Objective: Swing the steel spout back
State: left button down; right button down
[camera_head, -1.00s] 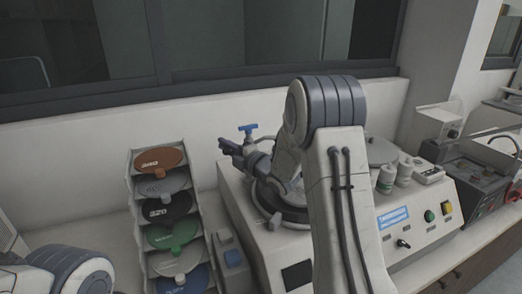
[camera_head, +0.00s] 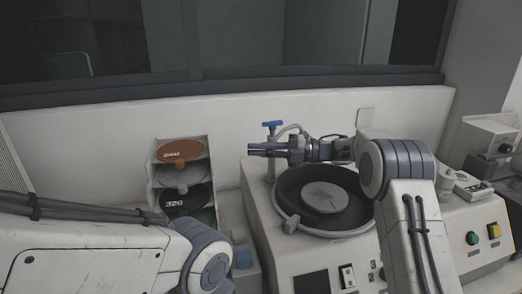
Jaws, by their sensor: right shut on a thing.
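The steel spout (camera_head: 291,128) is a thin curved pipe beside the blue tap handle (camera_head: 272,126), above the back left rim of the round black bowl (camera_head: 288,195). My right gripper (camera_head: 266,149) reaches in from the right over the bowl, pointing left, and is shut at the spout. Its fingers hide the gripped part and much of the tap post. A grey disc (camera_head: 325,197) lies in the bowl and nothing covers it. My left arm fills the lower left; its gripper is out of view.
A rack of coloured discs (camera_head: 181,152) stands left of the white machine (camera_head: 292,254), partly hidden by my left arm. The wall (camera_head: 215,115) and window ledge rise close behind. A white bottle (camera_head: 445,180) and other equipment stand at the right.

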jog(key=shift+s+d+f+n+g+p, duration=0.2)
jog(key=shift+n+g, duration=0.25)
jog(key=shift+g, duration=0.3)
jog(key=shift+s+d+n+g, duration=0.15)
jog(key=shift+s+n+g, duration=0.1)
jog(key=shift+n+g, duration=0.35)
jog(key=shift+s+d+f+n+g+p, duration=0.15)
jog(key=shift+s+n+g, duration=0.15)
jog(key=shift+g, duration=0.55)
jog(key=shift+d+g+h, duration=0.1)
jog(key=shift+g+h, duration=0.2)
jog(key=shift+g, duration=0.1)
jog(key=c, duration=0.9)
grip_release()
jog(key=shift+o, duration=0.7)
jog(key=shift+s+d+r, duration=0.1)
jog(key=shift+s+r, duration=0.05)
jog(key=shift+r, duration=0.1)
jog(key=p+v, duration=0.4)
jog(key=v, duration=0.3)
jog(key=shift+d, duration=0.2)
jog(key=shift+f, duration=0.1)
